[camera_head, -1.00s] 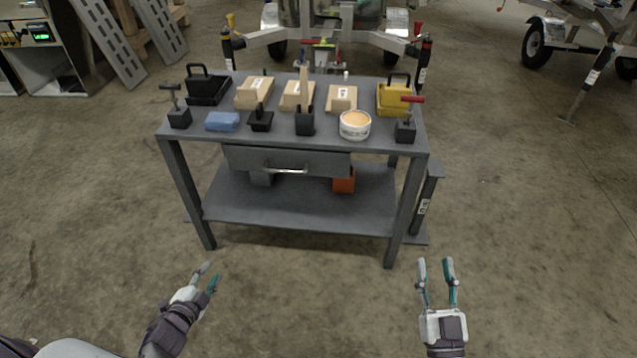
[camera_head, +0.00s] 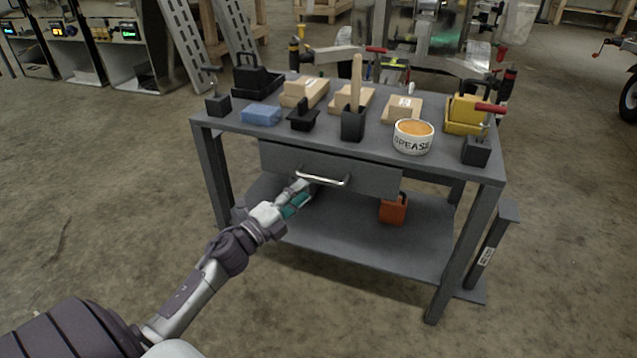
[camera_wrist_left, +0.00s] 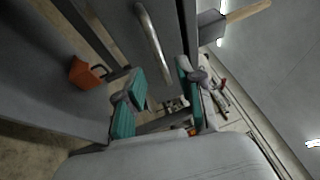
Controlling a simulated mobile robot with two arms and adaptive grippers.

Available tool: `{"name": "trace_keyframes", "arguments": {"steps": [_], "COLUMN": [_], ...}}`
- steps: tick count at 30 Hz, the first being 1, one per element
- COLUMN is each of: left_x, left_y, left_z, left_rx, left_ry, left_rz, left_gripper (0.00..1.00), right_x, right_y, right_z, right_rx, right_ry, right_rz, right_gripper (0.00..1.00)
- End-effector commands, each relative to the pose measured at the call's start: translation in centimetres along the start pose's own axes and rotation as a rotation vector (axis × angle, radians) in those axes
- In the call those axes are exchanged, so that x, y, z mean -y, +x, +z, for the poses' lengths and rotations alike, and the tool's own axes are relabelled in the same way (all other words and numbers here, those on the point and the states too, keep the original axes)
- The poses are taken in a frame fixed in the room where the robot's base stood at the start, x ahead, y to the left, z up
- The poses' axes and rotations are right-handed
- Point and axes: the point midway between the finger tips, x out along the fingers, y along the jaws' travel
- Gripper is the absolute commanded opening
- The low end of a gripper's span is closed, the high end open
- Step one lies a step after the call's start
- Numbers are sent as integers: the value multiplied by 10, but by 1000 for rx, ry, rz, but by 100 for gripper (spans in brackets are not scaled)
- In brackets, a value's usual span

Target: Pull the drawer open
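The grey drawer (camera_head: 362,178) sits under the top of the dark grey workbench (camera_head: 340,137) and looks shut. Its silver bar handle (camera_head: 322,180) runs across its front. My left gripper (camera_head: 299,194) is just in front of the drawer, by the left end of the handle. In the left wrist view the handle (camera_wrist_left: 153,45) lies ahead of the two teal fingers (camera_wrist_left: 160,82), which are spread apart with nothing between them. The drawer front (camera_wrist_left: 115,30) fills the space behind it. My right gripper is not in view.
On the bench top stand a grease tub (camera_head: 413,137), a blue block (camera_head: 261,114), a black holder with a wooden handle (camera_head: 353,122), boxes and a yellow case (camera_head: 466,113). An orange object (camera_head: 393,209) is on the lower shelf. The floor in front is clear.

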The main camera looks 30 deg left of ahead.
Motion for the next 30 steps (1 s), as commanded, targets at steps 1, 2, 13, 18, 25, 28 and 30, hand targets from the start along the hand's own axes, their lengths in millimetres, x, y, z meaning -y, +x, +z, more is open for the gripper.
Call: {"name": "trace_keyframes", "arguments": {"steps": [1, 2, 13, 18, 25, 28, 30], "left_x": [0, -1, -1, 0, 0, 0, -1], "left_y": [12, 18, 61, 63, 63, 63, 63], "left_z": [0, 0, 1, 1, 0, 0, 0], "left_rx": [-1, -1, 2, 2, 2, 2, 2], "left_ry": [2, 1, -2, -2, -2, -2, -2], "left_rz": [-4, -3, 1, 1, 1, 1, 1], "left_gripper": [37, 37, 37, 37, 22, 6, 0], "right_x": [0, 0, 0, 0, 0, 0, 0], "right_y": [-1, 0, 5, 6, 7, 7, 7], "right_z": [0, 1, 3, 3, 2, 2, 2], "right_rx": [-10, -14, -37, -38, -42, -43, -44], "right_ry": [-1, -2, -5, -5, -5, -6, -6], "right_rz": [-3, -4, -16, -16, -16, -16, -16], "right_gripper": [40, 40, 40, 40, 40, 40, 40]}}
